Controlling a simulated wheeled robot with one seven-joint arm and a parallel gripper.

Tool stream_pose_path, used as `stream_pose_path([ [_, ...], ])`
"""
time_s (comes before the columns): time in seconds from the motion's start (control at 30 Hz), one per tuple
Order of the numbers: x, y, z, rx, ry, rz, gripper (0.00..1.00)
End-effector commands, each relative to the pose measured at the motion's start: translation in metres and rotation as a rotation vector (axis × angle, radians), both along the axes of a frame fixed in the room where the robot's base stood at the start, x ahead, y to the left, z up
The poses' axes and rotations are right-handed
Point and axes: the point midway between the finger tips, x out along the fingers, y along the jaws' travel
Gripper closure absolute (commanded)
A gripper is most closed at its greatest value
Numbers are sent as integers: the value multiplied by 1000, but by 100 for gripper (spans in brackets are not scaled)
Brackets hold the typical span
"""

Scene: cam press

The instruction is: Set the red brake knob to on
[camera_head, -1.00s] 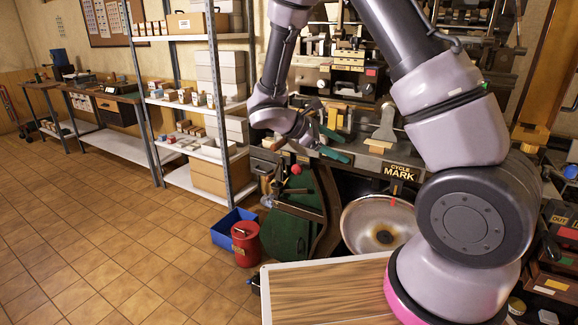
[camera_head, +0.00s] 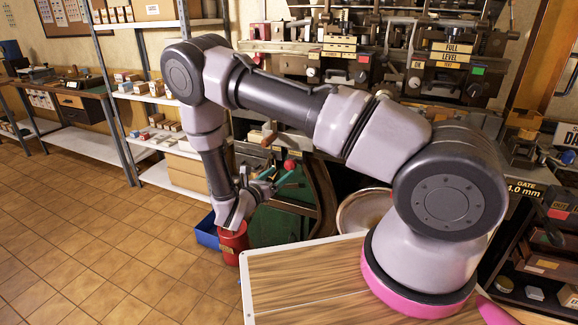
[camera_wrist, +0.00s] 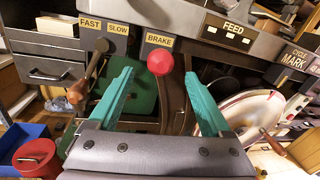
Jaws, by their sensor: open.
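The red brake knob (camera_wrist: 160,62) is a round red ball on a dark lever, just below the yellow BRAKE label (camera_wrist: 159,40) in the wrist view. It also shows in the head view (camera_head: 290,165), right by the teal fingertips. My gripper (camera_wrist: 158,75) is open, with one teal finger on each side of the knob in the wrist picture. The knob appears between or slightly beyond the fingertips; I cannot tell the exact depth. No contact is visible. My gripper also shows in the head view (camera_head: 278,177). No on or off marking is readable at the knob.
A brown-handled lever (camera_wrist: 102,47) stands left of the knob, by the FAST and SLOW labels (camera_wrist: 104,27). A large wheel (camera_wrist: 250,112) is at right. A red can (camera_wrist: 37,157) and a blue bin (camera_wrist: 22,136) stand low at left. Tiled floor at left is clear.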

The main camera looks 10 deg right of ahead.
Motion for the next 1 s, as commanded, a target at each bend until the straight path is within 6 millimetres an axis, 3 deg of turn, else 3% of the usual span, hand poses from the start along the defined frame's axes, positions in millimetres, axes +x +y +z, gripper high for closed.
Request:
stream_pose_path([
  [0.3,39,-40,0,2,0,-4,17],
  [0.77,49,-50,0,1,0,-1,17],
  [1.0,49,-49,0,1,0,-1,100],
])
